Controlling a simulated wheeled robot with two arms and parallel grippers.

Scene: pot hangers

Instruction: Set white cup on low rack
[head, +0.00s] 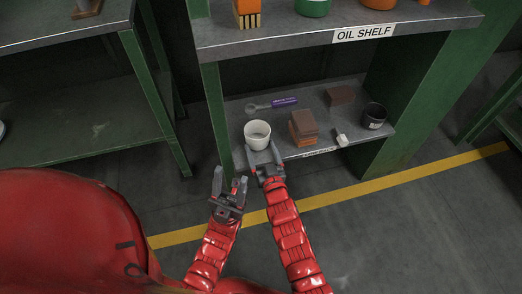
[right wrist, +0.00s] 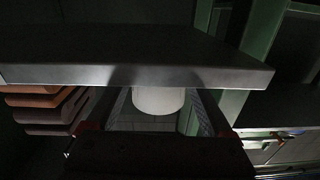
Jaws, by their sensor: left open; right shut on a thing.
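The white cup (head: 257,130) is upright at the front left of the low rack (head: 335,118), under the shelf labelled OIL SHELF. My right gripper (head: 262,156) reaches in from the front and is shut on the cup, with a finger on either side. In the right wrist view, which looks upside down, the white cup (right wrist: 158,99) sits between the fingers against the slab of the rack (right wrist: 140,75). I cannot tell whether it touches the board. My left gripper (head: 229,191) is open and empty, in front of the rack and left of the right arm.
A brown block stack (head: 303,128) stands right of the cup. A purple-handled tool (head: 284,102), another brown block (head: 340,95), a dark cup (head: 374,116) and a small white item (head: 342,138) are on the rack. The upper shelf (head: 290,40) overhangs it. Green panels stand at both sides.

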